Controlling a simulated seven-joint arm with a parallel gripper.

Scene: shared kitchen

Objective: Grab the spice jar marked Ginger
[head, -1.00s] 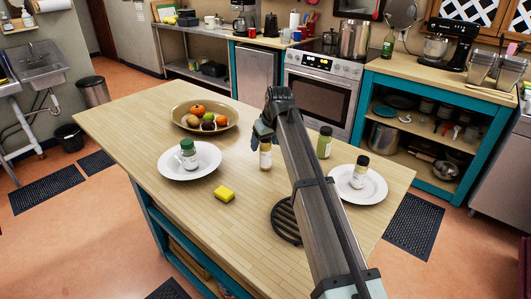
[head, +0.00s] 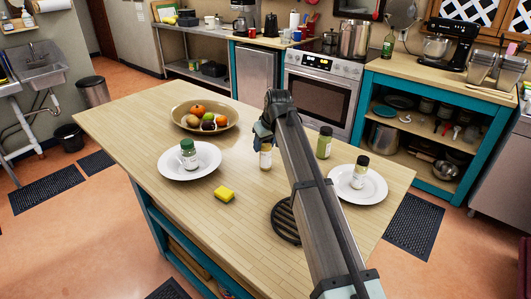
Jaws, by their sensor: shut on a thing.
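Other jars are a green-capped one (head: 188,155) on the left plate, a green-filled one with a dark cap (head: 325,143) behind my arm to the right, and a dark-capped one (head: 359,172) on the right plate. The labels are too small to read, so I cannot tell which is Ginger.
A fruit bowl (head: 178,119) stands behind and left of the held jar. The front left of the top is clear.

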